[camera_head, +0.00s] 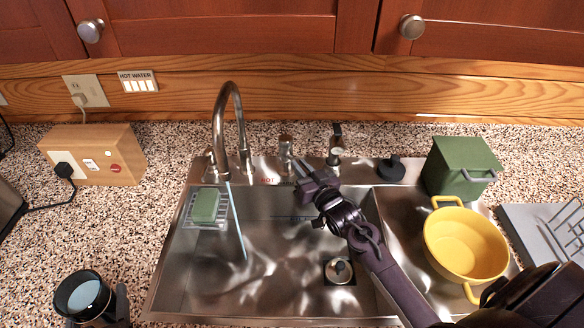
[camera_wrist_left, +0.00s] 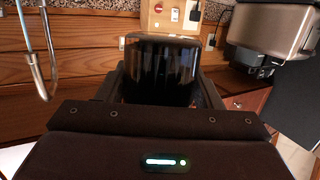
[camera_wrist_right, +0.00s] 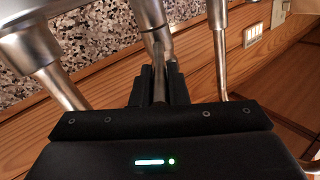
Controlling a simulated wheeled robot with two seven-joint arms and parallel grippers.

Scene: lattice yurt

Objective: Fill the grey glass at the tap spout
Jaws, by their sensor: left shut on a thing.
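The dark grey glass (camera_head: 85,296) is at the lower left of the head view, over the counter side and well left of the sink. A pale surface shows inside it. My left gripper (camera_head: 108,310) is shut on the glass; the left wrist view shows the glass (camera_wrist_left: 161,70) between the fingers. The tap spout (camera_head: 228,100) arches over the sink, and a thin stream of water (camera_head: 236,220) falls from it into the left basin. My right gripper (camera_head: 308,176) is behind the sink divider, near the tap fittings. A metal rod (camera_wrist_right: 158,70) shows at its close-set fingers; whether they grip it is unclear.
A green soap (camera_head: 205,205) lies on a wire rack at the basin's left. A yellow pot (camera_head: 464,244) and a green box (camera_head: 460,166) stand to the right. A wooden box (camera_head: 92,154) is at the back left. Counter between glass and sink is clear.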

